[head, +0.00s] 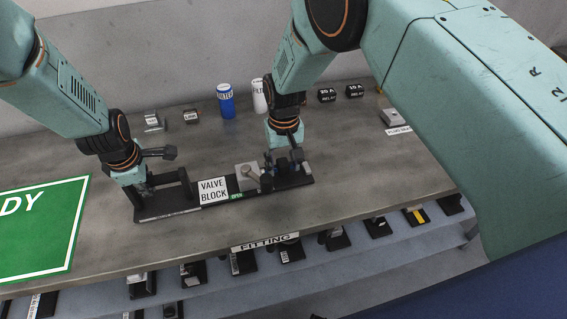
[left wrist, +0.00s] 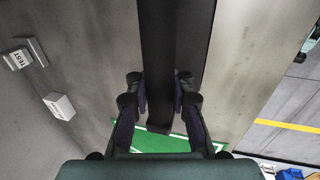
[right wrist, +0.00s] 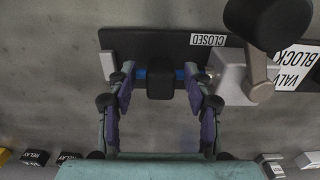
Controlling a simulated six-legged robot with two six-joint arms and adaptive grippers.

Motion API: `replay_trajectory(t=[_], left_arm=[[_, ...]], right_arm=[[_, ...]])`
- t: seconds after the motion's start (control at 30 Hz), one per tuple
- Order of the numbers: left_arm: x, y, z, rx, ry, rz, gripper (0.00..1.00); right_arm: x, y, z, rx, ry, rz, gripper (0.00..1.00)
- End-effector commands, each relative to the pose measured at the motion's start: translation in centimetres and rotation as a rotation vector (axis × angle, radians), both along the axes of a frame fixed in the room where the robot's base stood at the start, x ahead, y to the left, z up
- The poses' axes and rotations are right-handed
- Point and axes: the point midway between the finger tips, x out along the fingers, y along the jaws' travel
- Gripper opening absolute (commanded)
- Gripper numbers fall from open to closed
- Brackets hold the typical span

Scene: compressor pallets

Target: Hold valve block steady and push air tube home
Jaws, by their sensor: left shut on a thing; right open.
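The valve block (head: 246,180), a grey block with a lever, sits on a long black base (head: 170,211) with a "VALVE BLOCK" label (head: 213,191). My left gripper (head: 160,168) is at the base's left end; in the left wrist view it (left wrist: 159,90) is shut on a black bar (left wrist: 170,50). My right gripper (head: 283,160) is over the base's right end. In the right wrist view it (right wrist: 160,75) is open, its fingers either side of a black piece (right wrist: 161,80) on the blue air tube (right wrist: 141,73). A "CLOSED" label (right wrist: 207,40) shows there.
Blue (head: 225,101) and white (head: 260,96) filter cans and small boxes (head: 327,95) stand along the back. A green sign (head: 45,225) lies at left. Fittings fill a lower shelf below the "FITTING" front edge (head: 265,243). The bench in front of the base is clear.

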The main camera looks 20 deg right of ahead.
Motion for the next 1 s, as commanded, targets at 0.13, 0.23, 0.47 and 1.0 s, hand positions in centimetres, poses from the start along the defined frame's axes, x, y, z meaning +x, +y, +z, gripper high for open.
replay_trajectory(t=[0.13,0.23,0.47,1.0], left_arm=[[0.1,0.0,0.1,0.0,-0.003,0.0,0.0],[0.1,0.0,0.1,0.0,-0.003,0.0,0.0],[0.1,0.0,0.1,0.0,-0.003,0.0,0.0],[0.1,0.0,0.2,0.0,-0.004,0.0,0.0]], right_arm=[[0.1,0.0,1.9,-0.001,-0.003,0.001,0.51],[0.2,0.0,4.0,-0.001,-0.006,0.001,0.51],[0.1,0.0,8.6,-0.001,-0.004,0.0,0.51],[0.1,0.0,11.9,0.0,0.0,0.001,0.51]])
